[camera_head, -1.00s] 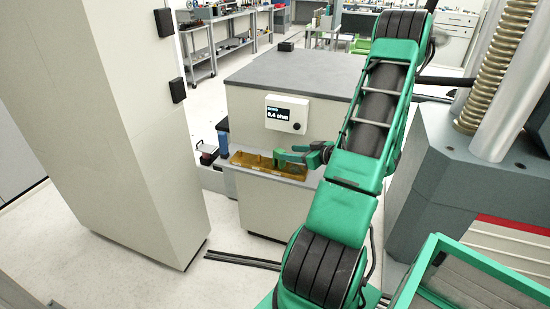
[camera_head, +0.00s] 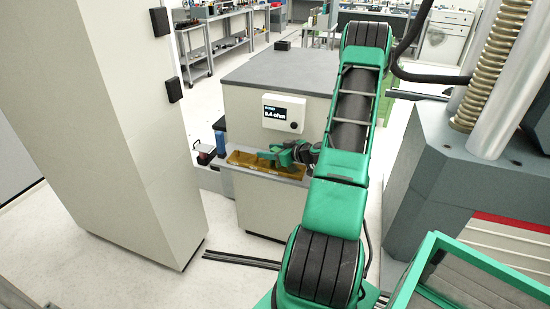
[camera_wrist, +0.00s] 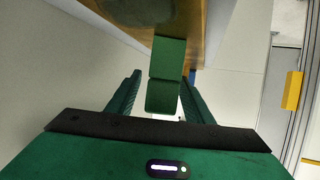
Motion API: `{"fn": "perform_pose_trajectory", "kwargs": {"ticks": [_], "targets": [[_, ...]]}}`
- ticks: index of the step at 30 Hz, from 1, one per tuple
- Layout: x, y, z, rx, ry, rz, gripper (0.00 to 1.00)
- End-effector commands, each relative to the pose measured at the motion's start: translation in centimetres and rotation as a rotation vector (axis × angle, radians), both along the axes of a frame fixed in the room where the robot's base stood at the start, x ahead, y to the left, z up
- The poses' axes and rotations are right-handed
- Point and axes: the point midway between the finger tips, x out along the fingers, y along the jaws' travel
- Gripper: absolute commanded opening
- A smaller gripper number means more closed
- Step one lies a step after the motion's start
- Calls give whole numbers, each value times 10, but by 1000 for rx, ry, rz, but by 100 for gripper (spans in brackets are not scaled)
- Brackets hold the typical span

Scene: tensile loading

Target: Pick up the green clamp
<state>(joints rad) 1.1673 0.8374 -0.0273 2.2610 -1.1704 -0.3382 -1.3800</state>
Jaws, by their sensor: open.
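The green clamp (camera_wrist: 168,58) shows in the wrist view as a green blocky piece, dark above, at the orange-brown tray. My gripper (camera_wrist: 161,82) has its two green fingers apart, one on each side of the clamp's near end. I cannot tell whether either finger touches it. In the head view my gripper (camera_head: 268,157) reaches over the orange-brown tray (camera_head: 235,157) from the right. The clamp cannot be told apart from my green gripper there.
The tray lies on a grey shelf on the front of a pale cabinet (camera_head: 258,208). A display box (camera_head: 284,112) is mounted above it. A tall pale column (camera_head: 125,130) stands at left, and a heavy grey machine (camera_head: 450,175) at right. A blue object (camera_head: 220,142) stands left of the tray.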

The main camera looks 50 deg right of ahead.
Motion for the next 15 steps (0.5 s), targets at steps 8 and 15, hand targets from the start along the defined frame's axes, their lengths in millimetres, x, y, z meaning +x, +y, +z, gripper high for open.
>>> {"fn": "perform_pose_trajectory", "kwargs": {"ticks": [8, 15], "targets": [[0, 0, 0, 0, 0, 0, 18], [0, 0, 0, 0, 0, 0, 0]]}}
